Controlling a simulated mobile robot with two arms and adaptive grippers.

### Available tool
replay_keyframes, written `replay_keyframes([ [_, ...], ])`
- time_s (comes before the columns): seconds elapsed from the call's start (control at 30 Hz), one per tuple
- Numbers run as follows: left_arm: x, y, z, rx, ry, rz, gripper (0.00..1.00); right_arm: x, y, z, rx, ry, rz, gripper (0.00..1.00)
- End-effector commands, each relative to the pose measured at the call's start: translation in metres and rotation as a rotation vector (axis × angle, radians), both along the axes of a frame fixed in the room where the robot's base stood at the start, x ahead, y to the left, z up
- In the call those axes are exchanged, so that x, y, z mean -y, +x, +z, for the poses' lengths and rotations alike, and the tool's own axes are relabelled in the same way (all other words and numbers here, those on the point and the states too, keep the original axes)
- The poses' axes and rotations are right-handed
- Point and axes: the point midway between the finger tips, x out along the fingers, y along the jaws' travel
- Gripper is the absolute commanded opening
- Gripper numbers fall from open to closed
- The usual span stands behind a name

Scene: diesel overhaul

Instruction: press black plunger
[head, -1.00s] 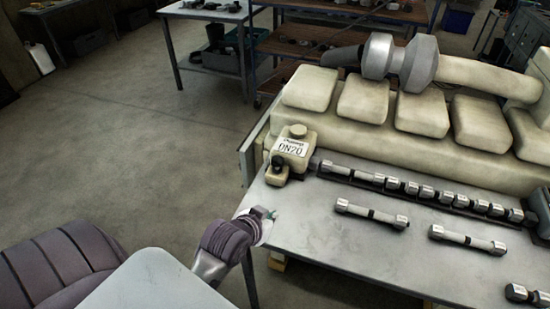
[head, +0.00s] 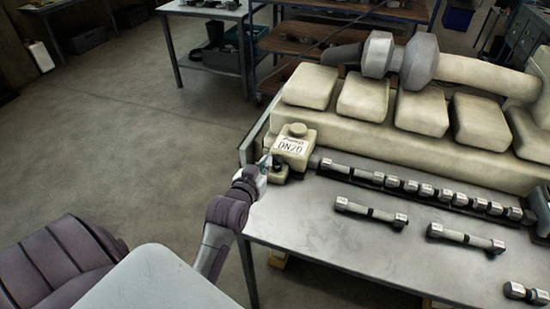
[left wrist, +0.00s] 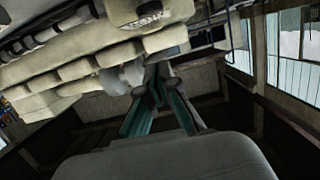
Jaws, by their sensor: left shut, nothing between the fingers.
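The black plunger (head: 277,162) is a small dark knob on a short cream body beside the cream box labelled DN20 (head: 293,147), at the left end of the engine. My left gripper (head: 266,160) is shut and empty, with its tips just left of the plunger. I cannot tell whether they touch it. In the left wrist view the teal fingers of the gripper (left wrist: 160,72) come together below the cream engine parts. I cannot make out the plunger there. My right gripper is not in view.
The grey bench (head: 300,215) carries the large cream engine (head: 400,130), a row of metal cylinders (head: 420,190) and loose rods (head: 370,213). Bare bench top lies in front of the box. Open floor (head: 120,150) lies to the left.

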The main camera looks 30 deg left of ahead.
Motion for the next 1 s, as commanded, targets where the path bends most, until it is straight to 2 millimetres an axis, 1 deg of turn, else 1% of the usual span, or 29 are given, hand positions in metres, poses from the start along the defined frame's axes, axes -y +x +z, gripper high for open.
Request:
replay_keyframes([
  [0.03,-0.003,0.01,0.002,0.002,0.0,0.0,0.0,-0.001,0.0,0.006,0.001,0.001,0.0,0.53],
  [0.2,-0.011,0.045,-0.006,0.0,-0.001,0.0,0.0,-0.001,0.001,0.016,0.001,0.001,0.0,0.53],
  [0.3,-0.016,0.065,-0.011,0.0,0.0,0.0,0.0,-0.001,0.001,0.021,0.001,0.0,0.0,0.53],
  [0.4,-0.02,0.081,-0.017,-0.002,-0.001,0.0,0.0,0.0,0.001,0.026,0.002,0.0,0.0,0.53],
  [0.43,-0.02,0.078,-0.026,-0.007,-0.002,-0.001,0.0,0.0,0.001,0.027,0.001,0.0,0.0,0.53],
  [0.5,-0.02,0.078,-0.037,-0.005,-0.001,0.0,0.0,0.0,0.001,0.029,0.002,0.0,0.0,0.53],
  [0.63,-0.02,0.078,-0.05,-0.002,0.0,-0.001,0.0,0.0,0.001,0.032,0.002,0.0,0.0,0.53],
  [0.77,-0.02,0.078,-0.057,0.0,0.002,-0.001,0.0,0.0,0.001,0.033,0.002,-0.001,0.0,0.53],
  [1.0,-0.02,0.078,-0.058,0.001,0.001,-0.001,0.0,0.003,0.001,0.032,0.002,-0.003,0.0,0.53],
])
